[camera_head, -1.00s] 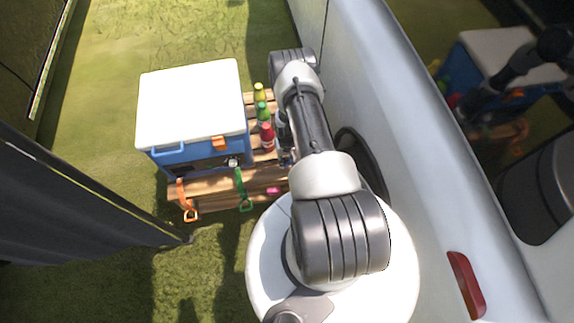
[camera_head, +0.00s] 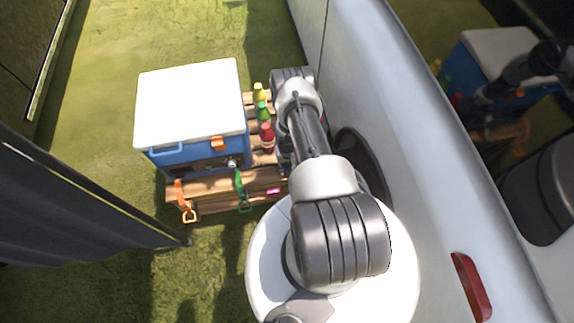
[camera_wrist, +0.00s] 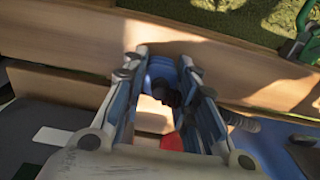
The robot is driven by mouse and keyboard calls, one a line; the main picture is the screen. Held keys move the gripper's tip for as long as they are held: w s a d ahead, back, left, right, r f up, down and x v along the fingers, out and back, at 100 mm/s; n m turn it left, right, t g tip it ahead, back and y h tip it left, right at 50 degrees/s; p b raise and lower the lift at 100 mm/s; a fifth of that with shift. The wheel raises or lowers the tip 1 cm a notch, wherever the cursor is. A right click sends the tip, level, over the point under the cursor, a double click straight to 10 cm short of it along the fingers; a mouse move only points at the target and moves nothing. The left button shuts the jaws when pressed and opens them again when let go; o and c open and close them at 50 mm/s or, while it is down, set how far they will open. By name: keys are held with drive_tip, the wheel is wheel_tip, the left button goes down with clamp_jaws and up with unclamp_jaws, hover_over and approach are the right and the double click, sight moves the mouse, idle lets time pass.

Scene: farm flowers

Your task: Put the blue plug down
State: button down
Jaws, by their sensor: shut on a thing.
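The blue plug (camera_wrist: 161,70) is between the two fingers of my gripper (camera_wrist: 158,64) in the wrist view. It is a blue piece with a dark part on the side toward the camera. My gripper is shut on it, over or against wooden slats (camera_wrist: 70,92); I cannot tell whether the plug touches the wood. In the head view my arm hides the plug and most of the gripper, beside the right end of the wooden pallet or bench (camera_head: 215,187).
A blue cooler with a white lid (camera_head: 190,100) stands on the wood. Yellow, green and red bottles (camera_head: 266,138) stand between it and my arm. A pink item (camera_head: 274,191) lies near the edge. A vehicle's side (camera_head: 375,100) is close right.

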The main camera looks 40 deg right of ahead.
drive_tip(key=c, duration=1.3)
unclamp_jaws()
drive_tip(key=shift+r, duration=0.1)
